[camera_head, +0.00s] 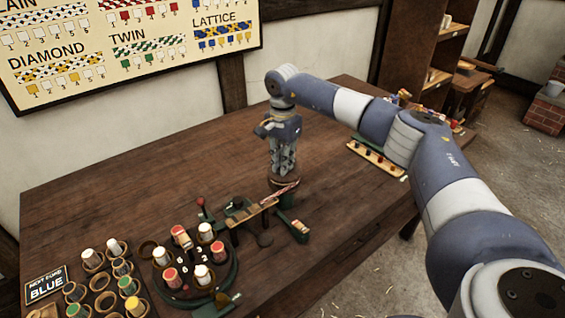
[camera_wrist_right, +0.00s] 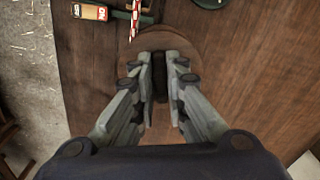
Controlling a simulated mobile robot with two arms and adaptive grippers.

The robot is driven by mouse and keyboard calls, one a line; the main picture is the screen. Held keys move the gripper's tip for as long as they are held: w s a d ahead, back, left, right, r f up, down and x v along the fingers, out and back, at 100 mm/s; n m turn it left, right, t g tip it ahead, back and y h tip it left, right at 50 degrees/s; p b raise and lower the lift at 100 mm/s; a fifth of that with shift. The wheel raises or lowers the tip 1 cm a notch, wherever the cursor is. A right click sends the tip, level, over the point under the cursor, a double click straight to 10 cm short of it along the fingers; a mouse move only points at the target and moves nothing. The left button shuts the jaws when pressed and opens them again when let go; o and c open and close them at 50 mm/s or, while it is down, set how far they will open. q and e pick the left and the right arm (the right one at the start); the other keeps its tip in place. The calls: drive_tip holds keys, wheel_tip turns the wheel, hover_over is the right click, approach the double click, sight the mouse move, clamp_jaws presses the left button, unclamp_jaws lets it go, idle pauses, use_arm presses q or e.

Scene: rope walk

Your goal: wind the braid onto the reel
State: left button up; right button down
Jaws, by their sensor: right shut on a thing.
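My right gripper (camera_head: 284,172) points straight down over the reel (camera_head: 285,182), a round brown wooden disc on the table. In the right wrist view its fingers (camera_wrist_right: 160,75) are closed around a dark upright piece at the middle of the reel (camera_wrist_right: 185,44). The red and white braid (camera_head: 281,191) runs from the green-framed braiding machine toward the reel; it also shows in the right wrist view (camera_wrist_right: 135,18). Where the braid meets the reel is partly hidden. My left gripper is not in view.
A labelled switch block (camera_head: 299,228) sits near the reel. A wooden strip (camera_head: 376,158) lies right. The back left table is clear.

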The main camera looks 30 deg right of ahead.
drive_tip(key=shift+r+n, duration=0.15)
drive_tip(key=shift+n, duration=1.05)
drive_tip(key=shift+d+n, duration=0.1)
drive_tip(key=shift+n, duration=0.2)
drive_tip(key=c, duration=1.8)
unclamp_jaws()
drive_tip(key=shift+o, duration=1)
wheel_tip(320, 180, up, 12)
drive_tip(key=shift+s, duration=0.1)
